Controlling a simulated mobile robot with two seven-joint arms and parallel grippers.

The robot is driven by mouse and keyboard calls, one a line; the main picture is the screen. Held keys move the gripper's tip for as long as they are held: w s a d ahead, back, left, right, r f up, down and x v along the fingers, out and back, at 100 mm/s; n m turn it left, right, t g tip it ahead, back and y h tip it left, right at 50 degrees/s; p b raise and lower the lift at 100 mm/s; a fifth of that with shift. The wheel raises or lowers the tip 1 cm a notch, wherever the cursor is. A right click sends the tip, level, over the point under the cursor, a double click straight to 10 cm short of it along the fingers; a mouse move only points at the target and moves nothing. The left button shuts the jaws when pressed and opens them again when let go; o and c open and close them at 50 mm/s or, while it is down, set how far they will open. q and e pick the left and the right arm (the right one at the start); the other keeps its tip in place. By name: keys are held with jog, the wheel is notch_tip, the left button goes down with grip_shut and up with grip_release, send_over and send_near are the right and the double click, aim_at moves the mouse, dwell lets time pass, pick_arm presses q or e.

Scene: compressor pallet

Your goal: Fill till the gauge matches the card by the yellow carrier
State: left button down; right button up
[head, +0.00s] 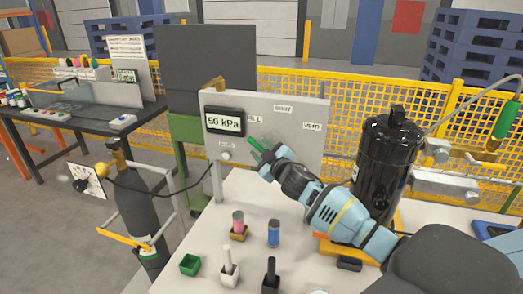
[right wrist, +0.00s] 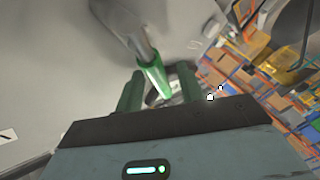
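The gauge display (head: 225,122) on the grey panel (head: 295,118) reads 50 kPa. Panel labels read "VENT" and, partly hidden, what looks like "FILL". My right gripper (head: 260,150) is in front of the panel, just below and right of the display. In the right wrist view its green fingers (right wrist: 158,90) stand apart, with a grey lever with a green end (right wrist: 152,78) reaching between them; contact is unclear. A yellow carrier (head: 125,238) is around a dark gas cylinder (head: 140,195). A white card (head: 87,180) with a black dial-like mark is beside it; its value is unreadable. My left gripper is not in view.
A black compressor tank (head: 385,165) stands right of the panel, behind my right arm. Pink (head: 238,222) and blue (head: 273,232) cylinders and small holders stand on the white table (head: 205,240). A black hose (head: 175,192) runs from cylinder to panel.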

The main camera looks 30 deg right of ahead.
jog(key=shift+w, duration=0.25)
grip_shut()
dwell(0.3)
